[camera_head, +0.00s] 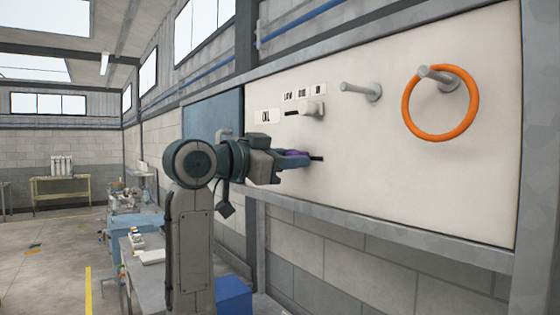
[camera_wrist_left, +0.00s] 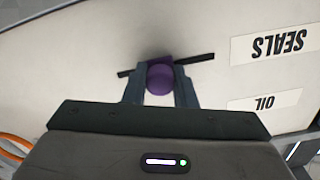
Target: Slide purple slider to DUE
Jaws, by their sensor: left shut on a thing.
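The purple slider (camera_wrist_left: 160,78) sits in a dark straight slot (camera_wrist_left: 197,60) in the white panel. In the left wrist view, a short piece of slot shows left of the slider and a longer piece right of it. My left gripper (camera_wrist_left: 159,84) is shut on the slider, one finger on each side. In the head view, my left gripper (camera_head: 303,159) is at the panel and mostly hides the purple slider (camera_head: 293,153); the slot's right end (camera_head: 317,158) shows past the fingers. No DUE label is readable. My right gripper is not in view.
Above, a grey slider (camera_head: 313,108) sits in another slot, near an OIL label (camera_head: 267,116) and several small labels. A SEALS label (camera_wrist_left: 278,46) shows upside down in the wrist view. Right, a bare peg (camera_head: 361,90) and an orange ring (camera_head: 440,137) on a peg stick out.

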